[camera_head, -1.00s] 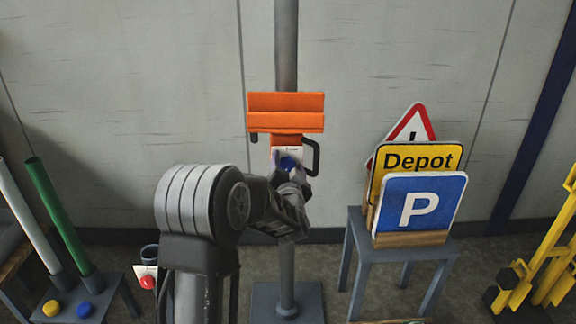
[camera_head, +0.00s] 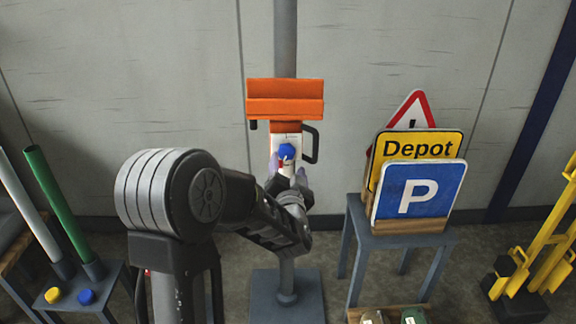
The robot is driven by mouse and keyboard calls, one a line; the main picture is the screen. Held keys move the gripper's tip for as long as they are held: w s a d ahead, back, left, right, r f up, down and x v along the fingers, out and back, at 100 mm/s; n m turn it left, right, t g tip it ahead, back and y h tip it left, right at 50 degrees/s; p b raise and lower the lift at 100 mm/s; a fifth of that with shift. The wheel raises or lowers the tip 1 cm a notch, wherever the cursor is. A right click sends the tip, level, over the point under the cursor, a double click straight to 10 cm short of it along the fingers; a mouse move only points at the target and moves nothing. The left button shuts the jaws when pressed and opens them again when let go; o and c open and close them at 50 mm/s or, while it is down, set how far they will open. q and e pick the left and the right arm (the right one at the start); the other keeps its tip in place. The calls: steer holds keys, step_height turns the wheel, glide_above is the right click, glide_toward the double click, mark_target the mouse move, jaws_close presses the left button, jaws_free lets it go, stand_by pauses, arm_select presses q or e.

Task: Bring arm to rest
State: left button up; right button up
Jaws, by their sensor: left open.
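My left gripper (camera_head: 287,180) is in the middle of the head view, in front of the grey post (camera_head: 286,38). Its jaws are open, with their tips just below a blue knob (camera_head: 287,151) on a white plate (camera_head: 279,139). I cannot tell whether the fingers touch the plate. The plate sits under an orange bracket (camera_head: 285,99) on the post, with a dark handle at its right. My left forearm hides part of the post. My right gripper is not in view.
A small grey table (camera_head: 398,240) at the right bears a blue P sign (camera_head: 417,190), a yellow Depot sign (camera_head: 418,147) and a red-edged triangle sign (camera_head: 412,108). A yellow trolley (camera_head: 541,255) stands far right. Green (camera_head: 57,204) and white tubes stand at the left, by yellow and blue buttons.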

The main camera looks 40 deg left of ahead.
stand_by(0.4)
arm_select(q)
steer(key=s+d+f+n+g+h+p, duration=0.1)
steer(key=s+d+f+g+h+p, duration=0.3)
steer(key=d+f, duration=0.7)
steer(key=s+d+f+n+g+h, duration=0.1)
steer(key=s+d+f+g+h, duration=0.1)
steer(key=d+f+h, duration=0.75)
steer(key=s+d+f+g+p, duration=0.2)
steer(key=s+d, duration=0.3)
steer(key=s, duration=0.3)
steer(key=s+d+f+g+h+p, duration=0.1)
steer(key=s+d+f+g+p, duration=0.1)
steer(key=s+d+f, duration=0.3)
steer(key=s+d+f+g+p, duration=0.2)
steer(key=s+d, duration=0.4)
steer(key=s, duration=0.5)
steer(key=shift+s+d+f+m+g, duration=0.15)
steer(key=shift+s+f+m+g, duration=0.15)
steer(key=shift+f+g, duration=0.5)
steer(key=shift+r+h, duration=0.1)
steer(key=shift+h, duration=0.15)
